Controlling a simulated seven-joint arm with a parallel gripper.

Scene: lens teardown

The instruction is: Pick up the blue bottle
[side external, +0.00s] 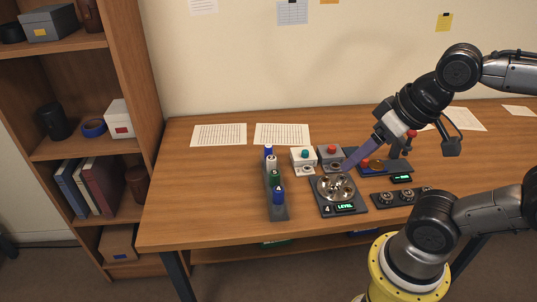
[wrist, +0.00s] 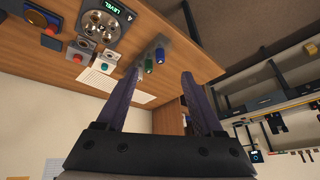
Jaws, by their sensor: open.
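In the wrist view the front blue bottle (wrist: 159,55) and the green bottle (wrist: 148,65) show between my fingers, some way beyond the tips. My gripper (side external: 347,165) has long purple fingers and hangs to the right of the rack, apart from the bottles. In the wrist view my gripper (wrist: 161,73) is open and empty.
A round metal fixture with a LEVEL display (side external: 338,188) stands right of the rack. Behind it are a teal-button box (side external: 304,158) and a red-button box (side external: 331,154). A knob panel (side external: 402,198) lies to the right. The table left of the rack (side external: 205,200) is clear.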

